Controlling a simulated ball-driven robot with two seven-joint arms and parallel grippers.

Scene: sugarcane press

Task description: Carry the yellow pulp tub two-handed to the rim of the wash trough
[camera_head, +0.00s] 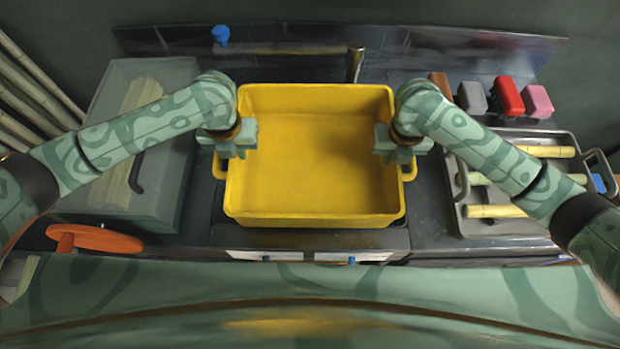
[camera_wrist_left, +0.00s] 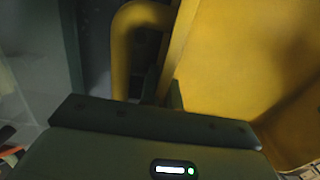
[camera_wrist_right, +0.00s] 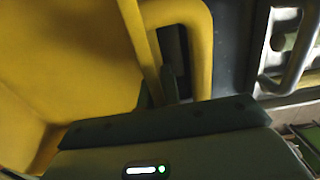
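The yellow pulp tub (camera_head: 315,170) stands upright and looks empty, in the middle of the head view. My left gripper (camera_head: 230,150) is at its left handle and my right gripper (camera_head: 397,152) at its right handle. In the left wrist view, the left handle (camera_wrist_left: 143,20) loops from the tub wall, with a dark finger in the gap. The right wrist view shows the same at the right handle (camera_wrist_right: 198,45). I cannot clearly make out the wash trough; the tub covers much of the middle.
A pipe (camera_head: 285,49) with a blue knob (camera_head: 221,34) runs behind the tub. A grey box (camera_head: 178,180) with a black handle stands left, beside an orange disc (camera_head: 95,238). A tray (camera_head: 480,226) of cane pieces lies right, below several coloured blocks (camera_head: 507,97).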

